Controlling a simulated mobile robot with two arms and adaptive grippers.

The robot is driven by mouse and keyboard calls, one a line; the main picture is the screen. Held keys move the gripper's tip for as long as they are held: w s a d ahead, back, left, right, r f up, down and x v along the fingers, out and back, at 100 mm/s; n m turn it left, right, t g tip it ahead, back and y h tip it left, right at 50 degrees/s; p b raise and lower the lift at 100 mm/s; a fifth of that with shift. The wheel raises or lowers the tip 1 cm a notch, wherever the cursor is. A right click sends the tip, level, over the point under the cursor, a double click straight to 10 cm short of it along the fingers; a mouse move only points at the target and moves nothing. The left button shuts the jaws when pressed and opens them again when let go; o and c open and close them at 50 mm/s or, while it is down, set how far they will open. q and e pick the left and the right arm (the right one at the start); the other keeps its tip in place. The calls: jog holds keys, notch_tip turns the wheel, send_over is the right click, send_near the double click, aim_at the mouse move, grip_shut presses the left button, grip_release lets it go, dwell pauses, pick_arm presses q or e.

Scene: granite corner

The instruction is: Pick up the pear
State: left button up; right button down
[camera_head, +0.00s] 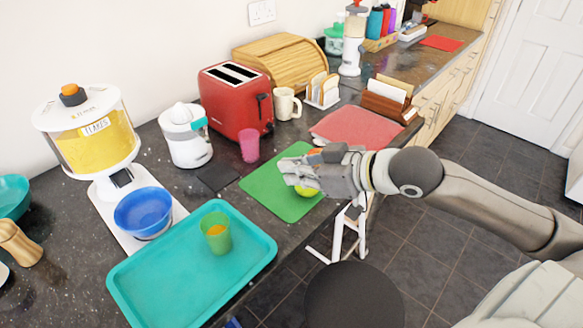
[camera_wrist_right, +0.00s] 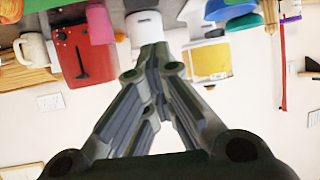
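The pear (camera_head: 308,191) is a yellow-green shape on the green board (camera_head: 267,188) in the head view. Much of it is hidden behind my right gripper. My right gripper (camera_head: 285,173) is over the board, in front of and above the pear as the head camera sees it. I cannot tell from the head view whether they touch. In the right wrist view, which looks upside down, the gripper's fingers (camera_wrist_right: 153,52) meet at their tips with nothing seen between them. The pear does not show there. My left gripper is not in view.
A teal tray (camera_head: 140,283) holds a green cup (camera_head: 216,234). A pink cup (camera_head: 249,145), red toaster (camera_head: 236,100), white juicer (camera_head: 186,135) and mug (camera_head: 286,103) stand behind the board. The counter's front edge is close to the board.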

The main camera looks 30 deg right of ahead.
jog(key=shift+s, duration=0.15)
jog(key=c, duration=2.2)
grip_release()
jog(key=o, duration=1.8)
jog(key=shift+c, duration=0.2)
jog(key=shift+r, duration=0.1)
